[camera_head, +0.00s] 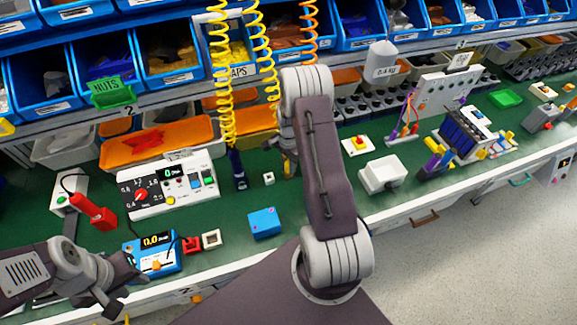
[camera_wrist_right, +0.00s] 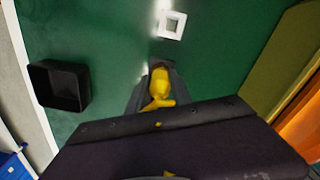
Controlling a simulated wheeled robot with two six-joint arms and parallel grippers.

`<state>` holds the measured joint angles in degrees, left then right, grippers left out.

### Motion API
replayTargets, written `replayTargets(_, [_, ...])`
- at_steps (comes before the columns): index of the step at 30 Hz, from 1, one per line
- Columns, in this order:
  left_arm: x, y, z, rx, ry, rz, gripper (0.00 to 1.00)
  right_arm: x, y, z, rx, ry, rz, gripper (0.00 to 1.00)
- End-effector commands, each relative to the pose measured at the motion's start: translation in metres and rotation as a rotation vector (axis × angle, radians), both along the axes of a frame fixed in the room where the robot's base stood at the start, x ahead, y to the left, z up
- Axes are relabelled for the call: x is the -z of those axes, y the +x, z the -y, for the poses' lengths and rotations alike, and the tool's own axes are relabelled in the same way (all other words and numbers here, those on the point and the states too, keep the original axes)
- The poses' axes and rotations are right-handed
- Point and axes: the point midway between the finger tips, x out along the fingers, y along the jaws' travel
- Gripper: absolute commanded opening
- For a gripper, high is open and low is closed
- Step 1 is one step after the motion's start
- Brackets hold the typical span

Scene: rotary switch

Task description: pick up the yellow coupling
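The yellow coupling (camera_wrist_right: 159,82) is in the right wrist view, between the dark fingers of my right gripper (camera_wrist_right: 161,75), which lie close along both its sides. The fingers appear shut on it. A small yellow part of the coupling (camera_head: 288,170) shows in the head view, below the right gripper (camera_head: 289,155), partly hidden by my right arm. I cannot tell whether the coupling touches the green mat. My left gripper (camera_head: 117,288) is at the lower left, near the blue meter and apart from the coupling; its finger opening is unclear.
A small white square block (camera_head: 268,178) lies beside the right gripper. A blue box (camera_head: 264,222) and a blue meter (camera_head: 152,253) are nearer the front edge. A dark blue tool (camera_head: 238,170) hangs on a yellow coiled cord. Orange bins (camera_head: 155,145) line the back.

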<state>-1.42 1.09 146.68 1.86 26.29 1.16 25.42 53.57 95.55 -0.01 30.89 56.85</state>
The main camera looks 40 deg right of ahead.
Motion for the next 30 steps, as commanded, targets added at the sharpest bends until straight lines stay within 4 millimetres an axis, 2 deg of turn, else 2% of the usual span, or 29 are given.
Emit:
replayTargets(8, [0.000,0.000,0.000,0.000,0.000,0.000,0.36,-0.006,0.001,0.000,0.000,-0.002,0.003,0.00])
replayTargets(16, [0.004,0.000,0.000,0.000,0.000,0.000,0.36,-0.068,0.002,0.001,0.000,-0.003,0.006,0.00])
replayTargets(21, [0.004,0.000,0.000,0.000,0.000,0.000,0.36,-0.095,0.001,0.000,0.000,-0.001,0.002,0.00])
replayTargets(30, [0.004,0.000,0.000,0.000,0.000,0.000,0.36,-0.101,0.000,0.000,0.000,0.000,0.000,0.00])
